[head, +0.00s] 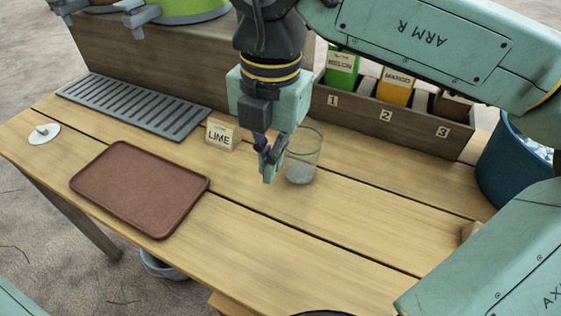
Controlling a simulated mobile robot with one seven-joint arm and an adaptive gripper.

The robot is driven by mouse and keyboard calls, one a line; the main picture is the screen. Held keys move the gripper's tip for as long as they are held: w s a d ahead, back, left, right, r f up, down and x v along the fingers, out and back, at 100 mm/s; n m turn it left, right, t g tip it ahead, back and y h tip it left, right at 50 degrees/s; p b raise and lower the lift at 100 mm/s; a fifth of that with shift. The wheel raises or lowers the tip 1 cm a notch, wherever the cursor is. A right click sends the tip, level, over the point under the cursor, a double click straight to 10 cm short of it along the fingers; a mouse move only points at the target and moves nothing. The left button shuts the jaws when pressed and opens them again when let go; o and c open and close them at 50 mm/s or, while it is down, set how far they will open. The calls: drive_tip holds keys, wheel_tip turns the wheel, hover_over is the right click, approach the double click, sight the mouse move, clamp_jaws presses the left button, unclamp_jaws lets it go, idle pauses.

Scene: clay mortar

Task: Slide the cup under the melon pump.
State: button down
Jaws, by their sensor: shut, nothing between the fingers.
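The cup (302,160) is a clear glass, upright on the wooden table, with something pale at its base. My gripper (267,178) is shut and empty, pointing down close to the left side of the cup. I cannot tell whether it touches the cup. The green bottle (342,67) in slot 1 of the wooden rack carries a label that seems to read melon. Its top is hidden behind my arm, so no pump head shows.
The rack (398,128) also holds an orange bottle (395,88) and a dark bottle (450,106). A lime card (221,134), grey grate (135,105) and brown tray (140,190) lie left. A blue bucket (512,168) is right.

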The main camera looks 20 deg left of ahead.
sight(288, 194)
drive_tip(key=f, duration=0.6)
drive_tip(key=d+f, duration=0.1)
drive_tip(key=f, duration=0.2)
drive_tip(key=shift+w+f, duration=0.2)
drive_tip(key=shift+w, duration=0.1)
drive_tip(key=w+p, duration=0.1)
drive_tip(key=w, duration=0.2)
drive_tip(key=shift+f, duration=0.2)
drive_tip(key=shift+w+f, duration=0.1)
drive_tip(key=shift+w, duration=0.45)
drive_tip(key=shift+w+f, duration=0.1)
drive_tip(key=shift+w, duration=0.1)
drive_tip(key=w+b, duration=0.1)
drive_tip(key=w, duration=0.3)
drive_tip(key=w+b, duration=0.1)
drive_tip(key=w, duration=0.4)
drive_tip(key=w+b, duration=0.2)
drive_tip(key=w, duration=0.2)
drive_tip(key=shift+w+d, duration=0.2)
drive_tip(key=shift+d, duration=0.15)
